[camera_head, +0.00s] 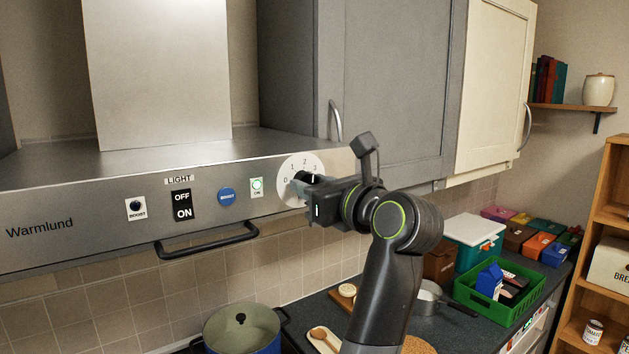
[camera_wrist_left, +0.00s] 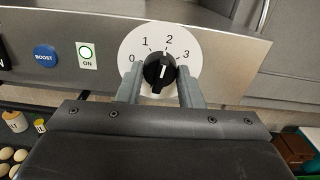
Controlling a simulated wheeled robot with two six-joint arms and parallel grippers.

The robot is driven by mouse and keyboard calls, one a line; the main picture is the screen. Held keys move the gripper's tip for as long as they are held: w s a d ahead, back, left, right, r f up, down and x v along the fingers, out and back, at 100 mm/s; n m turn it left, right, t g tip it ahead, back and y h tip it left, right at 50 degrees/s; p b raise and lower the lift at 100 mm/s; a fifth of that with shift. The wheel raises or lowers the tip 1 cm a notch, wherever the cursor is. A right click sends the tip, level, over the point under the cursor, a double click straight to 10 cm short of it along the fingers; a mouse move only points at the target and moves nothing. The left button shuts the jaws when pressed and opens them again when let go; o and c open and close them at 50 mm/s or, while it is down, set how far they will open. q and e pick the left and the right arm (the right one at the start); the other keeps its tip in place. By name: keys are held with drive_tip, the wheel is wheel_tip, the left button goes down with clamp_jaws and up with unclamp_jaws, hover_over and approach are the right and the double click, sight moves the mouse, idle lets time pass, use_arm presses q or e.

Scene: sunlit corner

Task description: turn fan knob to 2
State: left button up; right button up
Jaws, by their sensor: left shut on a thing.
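The fan knob (camera_wrist_left: 160,70) is a black round knob on a white dial marked 0, 1, 2 and 3. In the wrist view its white pointer line points up, close to the 2. In the head view the white dial (camera_head: 291,165) is at the right end of the steel range hood, with its lower right covered by my gripper. My left gripper (camera_head: 308,186) is at the dial. Its two grey fingers (camera_wrist_left: 160,84) are on either side of the knob and shut on it. My right gripper is not in view.
A black handle (camera_head: 207,240) juts out below. Grey cabinets (camera_head: 390,80) stand right of the hood.

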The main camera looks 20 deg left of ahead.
use_arm(q)
drive_tip(key=shift+r+m, duration=0.1)
drive_tip(key=shift+m, duration=0.2)
drive_tip(key=o, duration=1)
drive_tip(key=shift+w, duration=0.1)
